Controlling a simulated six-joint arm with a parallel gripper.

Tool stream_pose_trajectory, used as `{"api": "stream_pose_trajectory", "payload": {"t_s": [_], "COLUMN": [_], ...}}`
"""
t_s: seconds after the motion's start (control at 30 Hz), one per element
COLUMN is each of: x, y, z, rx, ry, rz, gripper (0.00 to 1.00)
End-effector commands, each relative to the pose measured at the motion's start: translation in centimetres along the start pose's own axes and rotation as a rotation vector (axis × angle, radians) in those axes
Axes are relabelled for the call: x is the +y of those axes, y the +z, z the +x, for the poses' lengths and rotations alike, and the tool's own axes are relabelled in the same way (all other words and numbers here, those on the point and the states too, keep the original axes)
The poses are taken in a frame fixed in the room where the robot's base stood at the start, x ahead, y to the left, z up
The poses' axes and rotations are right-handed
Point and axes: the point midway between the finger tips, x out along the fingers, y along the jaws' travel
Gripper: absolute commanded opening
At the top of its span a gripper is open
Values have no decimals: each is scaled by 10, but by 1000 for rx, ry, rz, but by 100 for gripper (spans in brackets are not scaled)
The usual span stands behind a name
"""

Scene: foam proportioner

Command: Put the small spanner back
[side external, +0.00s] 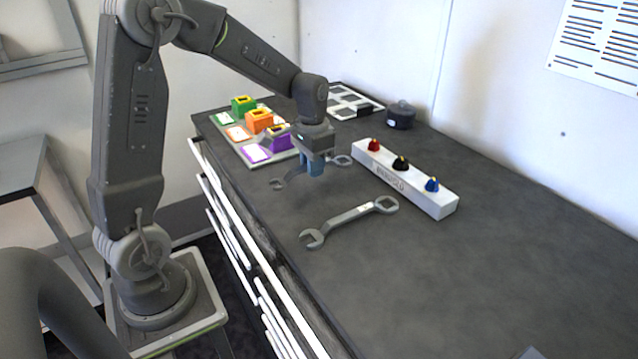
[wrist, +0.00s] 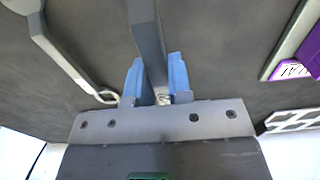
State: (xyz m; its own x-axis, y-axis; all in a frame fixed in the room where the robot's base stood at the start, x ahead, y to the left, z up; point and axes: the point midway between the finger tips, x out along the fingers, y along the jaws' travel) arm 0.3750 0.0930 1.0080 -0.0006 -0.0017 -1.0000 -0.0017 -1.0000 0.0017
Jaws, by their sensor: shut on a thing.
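The small grey spanner (side external: 279,184) is between the blue fingers of my gripper (side external: 314,168). Its open jaw shows left of the fingers and its ring end to the right, partly behind them. In the wrist view my gripper (wrist: 158,65) is shut on the spanner's flat shaft (wrist: 148,35), which runs up out of the frame. I cannot tell for certain how far it is above the worktop. A larger grey spanner (side external: 349,217) lies nearer the side camera, apart from the gripper; it also shows at left in the wrist view (wrist: 65,55).
A grey board (side external: 229,137) with green, orange and purple blocks and cards lies behind the gripper. A white compartmented frame (side external: 343,116) and a dark round pot (side external: 401,115) stand farther back. A white manifold (side external: 420,186) with three knobs lies right.

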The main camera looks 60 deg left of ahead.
Motion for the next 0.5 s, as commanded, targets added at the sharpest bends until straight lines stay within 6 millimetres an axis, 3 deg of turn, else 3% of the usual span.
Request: {"api": "stream_pose_trajectory", "payload": {"t_s": [0.2, 0.5], "x": [11, 10], "y": [-10, -10], "z": [12, 48], "rx": [0, 0], "ry": [0, 0], "rz": [-1, -2], "gripper": [0, 0]}}
